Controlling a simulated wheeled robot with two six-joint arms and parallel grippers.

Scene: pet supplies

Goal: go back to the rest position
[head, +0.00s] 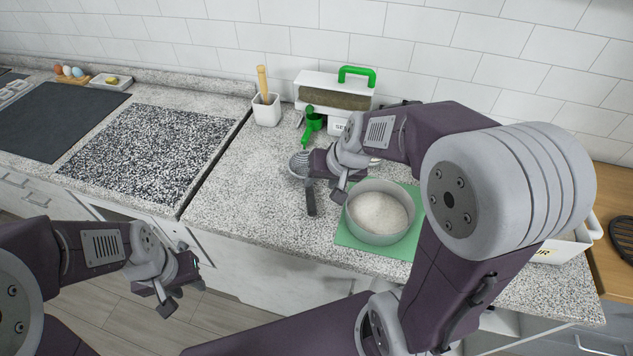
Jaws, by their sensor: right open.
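My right gripper (320,182) is open above the counter, just left of a round grey bowl (351,212). A tool with a grey slotted head (299,164) and a black handle (311,201) lies right at the gripper; I cannot tell whether they touch. The bowl holds white granular stuff (380,212) and stands on a green mat (352,242). My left gripper (184,293) hangs in front of the counter, over the floor. Its fingers look apart and nothing shows between them. My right arm hides part of the counter behind the bowl.
A clear-sided container with green handle (357,77) and a green scoop (312,122) stand by the wall. A white pot (266,110) holds a wooden handle. A white bin (560,250) is at right. Counter between the speckled panel (150,150) and tool is clear.

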